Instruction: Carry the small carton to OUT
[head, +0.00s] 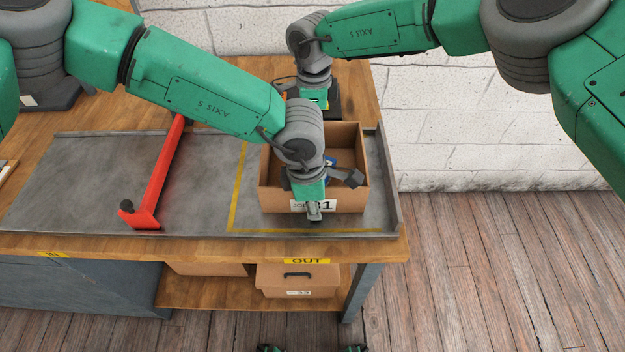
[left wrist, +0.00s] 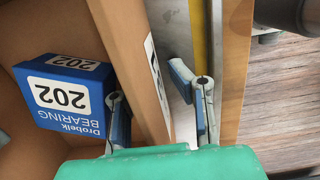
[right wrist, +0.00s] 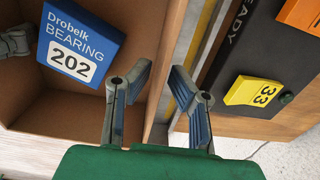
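The open cardboard carton (head: 340,199) stands upright inside the yellow outline at the right of the grey tray, behind the OUT label (head: 307,261). Its near side has a white label ending in 31. A blue bearing box (left wrist: 70,95) marked 202 lies in it. My left gripper (head: 314,210) straddles the near wall, one finger inside and one outside, with a gap visible in the left wrist view. My right gripper (right wrist: 160,90) likewise straddles the far wall with its fingers apart. Its fingertips are hidden in the head view.
The grey tray (head: 85,180) has a low rim and a red bar (head: 165,175) across it, left of the carton. Behind the carton is a black panel (right wrist: 255,60) with a yellow 33 tag. Another carton (head: 290,280) sits on the shelf below.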

